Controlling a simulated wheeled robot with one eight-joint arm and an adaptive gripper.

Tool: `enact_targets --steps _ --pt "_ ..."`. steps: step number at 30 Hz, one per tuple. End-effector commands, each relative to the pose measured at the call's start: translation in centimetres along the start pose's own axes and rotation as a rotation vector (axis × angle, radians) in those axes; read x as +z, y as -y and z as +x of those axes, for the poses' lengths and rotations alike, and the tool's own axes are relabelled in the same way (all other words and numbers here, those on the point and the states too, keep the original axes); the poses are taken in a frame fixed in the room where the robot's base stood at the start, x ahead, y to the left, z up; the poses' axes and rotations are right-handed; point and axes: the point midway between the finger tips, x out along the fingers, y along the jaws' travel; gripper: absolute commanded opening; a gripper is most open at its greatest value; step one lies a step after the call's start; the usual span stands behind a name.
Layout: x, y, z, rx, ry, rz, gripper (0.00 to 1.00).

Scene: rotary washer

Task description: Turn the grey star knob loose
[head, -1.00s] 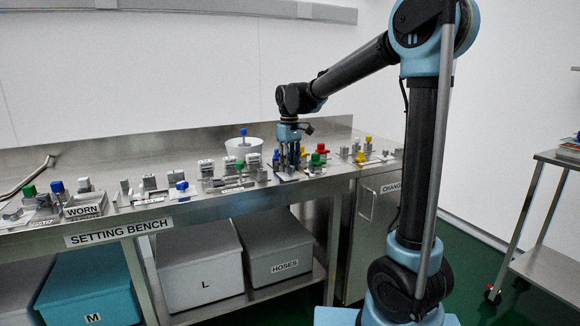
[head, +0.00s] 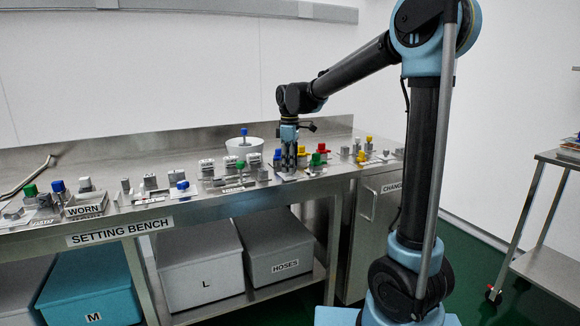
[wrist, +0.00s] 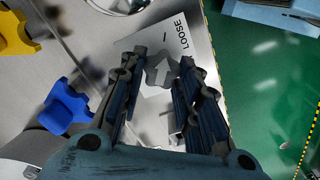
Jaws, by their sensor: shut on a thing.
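My gripper (head: 289,168) points straight down over the right part of the setting bench. In the wrist view its two fingers (wrist: 163,72) are shut on the grey star knob (wrist: 160,68), which sits between the fingertips. A pale plate (wrist: 188,45) lies under the knob, with the word LOOSE and an arrow printed on it. In the head view the fingers hide the knob. How far the knob is turned cannot be told.
A blue knob (wrist: 66,104) stands close left of my fingers, with a yellow knob (wrist: 14,36) farther left. In the head view, red (head: 321,148) and yellow (head: 302,151) knobs stand right of my gripper. A white bowl (head: 243,147) stands behind. The bench edge drops to green floor.

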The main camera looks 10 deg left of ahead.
Motion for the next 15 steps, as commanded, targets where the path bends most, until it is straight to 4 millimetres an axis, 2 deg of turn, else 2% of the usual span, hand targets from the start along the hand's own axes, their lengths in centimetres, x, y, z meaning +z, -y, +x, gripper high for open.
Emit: enact_targets --steps 11,12,14,15 --pt "0.24 -0.21 -0.01 0.004 0.004 0.0 0.07" --pt "0.23 -0.2 -0.01 0.004 0.004 0.0 0.37" --pt "0.2 -0.19 -0.01 0.003 0.004 0.0 0.51" --pt "0.18 -0.17 -0.01 0.003 0.003 -0.001 0.51"
